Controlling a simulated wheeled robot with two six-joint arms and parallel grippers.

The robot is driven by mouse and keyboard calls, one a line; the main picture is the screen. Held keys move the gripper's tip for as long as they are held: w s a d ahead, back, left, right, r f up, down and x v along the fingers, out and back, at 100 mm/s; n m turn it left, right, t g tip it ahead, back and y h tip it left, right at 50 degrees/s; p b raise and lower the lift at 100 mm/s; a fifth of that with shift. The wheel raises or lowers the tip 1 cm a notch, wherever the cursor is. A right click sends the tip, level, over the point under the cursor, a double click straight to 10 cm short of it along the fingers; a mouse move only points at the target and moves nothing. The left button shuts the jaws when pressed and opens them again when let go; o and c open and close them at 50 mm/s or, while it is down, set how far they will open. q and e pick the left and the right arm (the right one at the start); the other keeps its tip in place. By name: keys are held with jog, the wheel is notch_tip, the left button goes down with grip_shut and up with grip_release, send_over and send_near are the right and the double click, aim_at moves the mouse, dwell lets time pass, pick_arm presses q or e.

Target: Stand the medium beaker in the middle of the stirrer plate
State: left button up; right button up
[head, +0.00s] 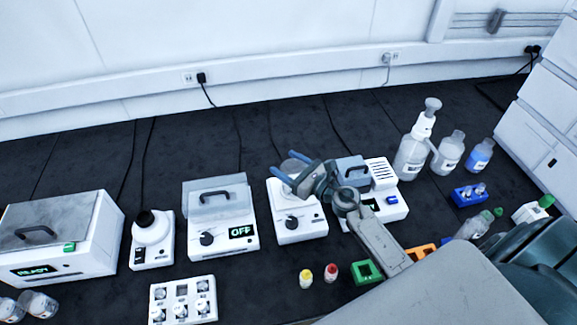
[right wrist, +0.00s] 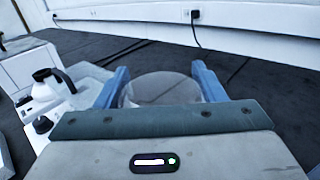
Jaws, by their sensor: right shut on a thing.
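The medium beaker (head: 294,165), clear glass, is between the blue fingers of my right gripper (head: 284,163), over the back part of a white device with a dark knob, which looks like the stirrer plate (head: 297,225). The gripper is shut on the beaker. In the right wrist view the round beaker (right wrist: 165,88) shows between the two blue fingers (right wrist: 163,82); its lower part is hidden behind the gripper body. Whether the beaker touches the plate I cannot tell. My left gripper is not in view.
Left of the stirrer plate stands a white device reading OFF (head: 220,230). Close on its right is a white device with a grey lid (head: 380,205). A white vial rack (head: 183,300), yellow-capped and red-capped vials (head: 331,272) and a green holder (head: 367,272) lie in front. Bottles (head: 412,160) stand back right.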

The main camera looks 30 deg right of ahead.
aim_at(290, 169)
jog(key=shift+w+d, duration=0.2)
jog(key=shift+w, duration=0.25)
jog(key=shift+w+d, duration=0.2)
jog(key=shift+w, duration=0.25)
jog(key=shift+w+d+f, duration=0.15)
jog(key=shift+w+f, duration=0.05)
jog(key=shift+w, duration=0.05)
jog(key=shift+f+b, duration=0.3)
jog(key=shift+f, duration=1.3)
jog(key=shift+f, duration=0.1)
jog(key=shift+f, duration=0.15)
jog(key=o, duration=1.5)
